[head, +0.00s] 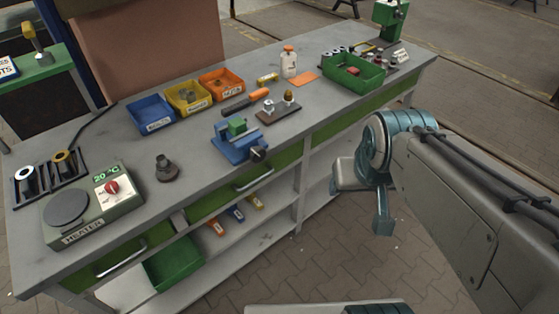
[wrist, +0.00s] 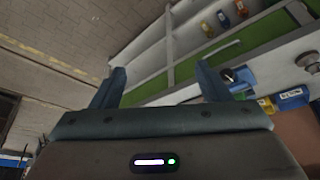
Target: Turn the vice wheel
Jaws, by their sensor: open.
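The blue vice (head: 240,148) with a green block in its jaws stands near the front edge of the grey workbench. Its dark wheel (head: 258,154) faces the front of the bench. In the wrist view the vice (wrist: 241,85) and its dark wheel (wrist: 229,75) show just right of my right-hand finger. My gripper (wrist: 160,72) is open, with nothing between its fingers. In the head view my gripper (head: 381,212) hangs in front of the bench, to the right of the vice and apart from it.
On the workbench (head: 198,160) are a heater (head: 92,212), blue (head: 152,114), yellow (head: 188,97) and orange (head: 221,83) bins, an orange-handled tool (head: 245,100) and a green tray (head: 353,73). Green drawers with handles (head: 253,179) lie below. The paved floor in front is clear.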

